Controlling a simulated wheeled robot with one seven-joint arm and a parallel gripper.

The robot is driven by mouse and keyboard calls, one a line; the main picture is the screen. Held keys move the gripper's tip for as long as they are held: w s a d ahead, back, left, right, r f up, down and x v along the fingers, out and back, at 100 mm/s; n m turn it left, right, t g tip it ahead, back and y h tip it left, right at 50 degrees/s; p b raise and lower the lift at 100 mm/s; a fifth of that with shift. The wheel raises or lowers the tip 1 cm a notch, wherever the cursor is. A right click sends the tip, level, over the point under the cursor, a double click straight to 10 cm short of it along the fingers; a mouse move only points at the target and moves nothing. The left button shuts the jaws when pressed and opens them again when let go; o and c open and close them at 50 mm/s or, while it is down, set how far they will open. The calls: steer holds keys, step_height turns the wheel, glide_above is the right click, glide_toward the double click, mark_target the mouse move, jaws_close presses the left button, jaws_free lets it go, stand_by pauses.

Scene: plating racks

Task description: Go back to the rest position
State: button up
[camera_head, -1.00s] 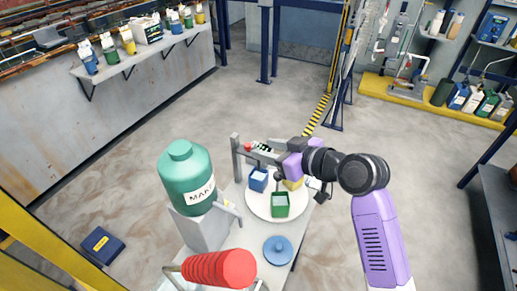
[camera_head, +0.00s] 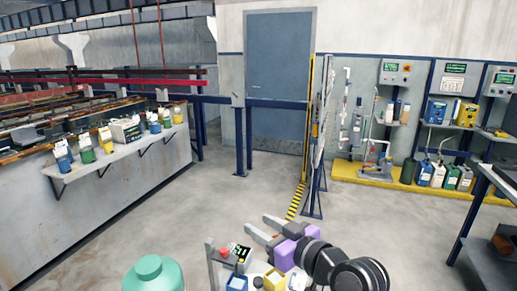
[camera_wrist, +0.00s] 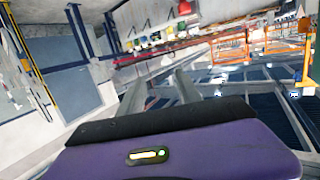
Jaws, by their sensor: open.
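My gripper (camera_head: 263,227) shows at the bottom centre of the head view, its two grey fingers apart with nothing between them. The fingers point to the upper left, near the small post with a red button and lit display (camera_head: 240,253). In the wrist view my gripper (camera_wrist: 162,88) also shows two separate, empty fingers with the room beyond them. A blue container (camera_head: 237,283) and a yellow container (camera_head: 274,280) show below the gripper at the picture's lower edge. The rest of the work table is cut off.
A green tank (camera_head: 154,274) stands at the lower left, mostly cut off. A wall ledge (camera_head: 110,160) with several bottles is at left. A dark bench (camera_head: 490,240) is at right. Open floor (camera_head: 180,215) lies beyond the table, toward a grey door (camera_head: 279,80).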

steer(key=s+d+f+m+t+h, duration=0.3)
steer(key=s+d+f+m+h, duration=0.15)
steer(key=s+d, duration=0.35)
steer(key=s+d+f+m+t+h, duration=0.35)
steer(key=s+d+m, duration=0.2)
steer(key=s, duration=0.45)
steer(key=s+d+f+n+g+h, duration=0.1)
steer(key=s+d+f+g, duration=0.1)
steer(key=s, duration=1.3)
steer(key=s+d+f+n+g+h+b, duration=0.1)
steer(key=s+d+f+g, duration=0.1)
steer(key=s, duration=1.4)
steer(key=shift+d+f, duration=0.85)
